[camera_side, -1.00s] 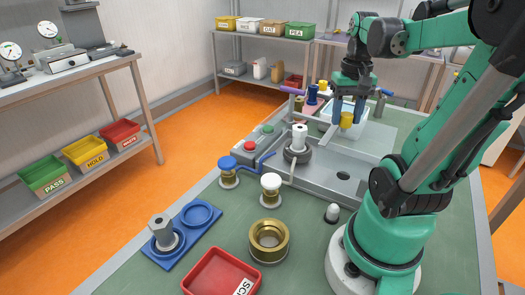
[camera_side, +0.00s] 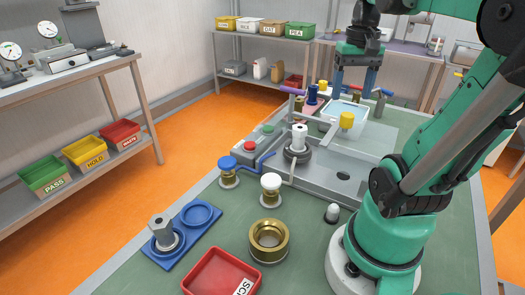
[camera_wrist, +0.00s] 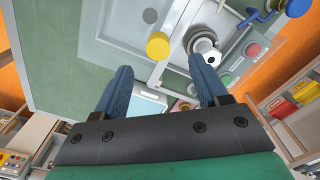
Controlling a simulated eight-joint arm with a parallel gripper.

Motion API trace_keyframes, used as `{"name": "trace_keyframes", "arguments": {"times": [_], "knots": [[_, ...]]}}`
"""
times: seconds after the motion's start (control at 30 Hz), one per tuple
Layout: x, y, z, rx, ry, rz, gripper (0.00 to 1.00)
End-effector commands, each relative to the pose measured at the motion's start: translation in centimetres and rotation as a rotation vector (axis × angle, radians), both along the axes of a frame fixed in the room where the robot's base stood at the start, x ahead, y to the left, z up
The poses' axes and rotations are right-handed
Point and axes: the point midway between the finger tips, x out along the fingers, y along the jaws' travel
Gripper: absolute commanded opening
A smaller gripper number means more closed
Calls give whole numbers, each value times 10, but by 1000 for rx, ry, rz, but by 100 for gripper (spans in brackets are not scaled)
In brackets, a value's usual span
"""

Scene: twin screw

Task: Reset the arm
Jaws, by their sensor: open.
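My gripper (camera_side: 356,77) is open and empty, raised above the far part of the bench. Its two blue fingers also show apart in the wrist view (camera_wrist: 165,88), with nothing between them. A yellow knob (camera_side: 347,121) stands below it, apart from the fingers. The same yellow knob is ahead of the fingertips in the wrist view (camera_wrist: 158,46).
A grey metal fixture (camera_side: 325,178) with a white-topped post (camera_side: 299,138) sits mid-bench. Blue (camera_side: 228,165) and white (camera_side: 271,184) knobs, a brass ring (camera_side: 269,240), a blue tray (camera_side: 203,214) and a red bin (camera_side: 215,273) are nearer. A light-blue tray (camera_side: 350,107) lies beyond the yellow knob.

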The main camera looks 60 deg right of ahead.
Motion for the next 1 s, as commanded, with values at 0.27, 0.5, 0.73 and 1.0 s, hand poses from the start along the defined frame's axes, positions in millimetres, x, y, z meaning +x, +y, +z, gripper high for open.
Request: {"name": "trace_keyframes", "arguments": {"times": [0.27,0.5,0.73,1.0], "knots": [[1,0,0,-2,-1,3,67],[49,34,-18,-110,-93,236,67],[112,123,-47,-253,-342,643,67],[129,194,-62,-290,-555,895,67]]}}
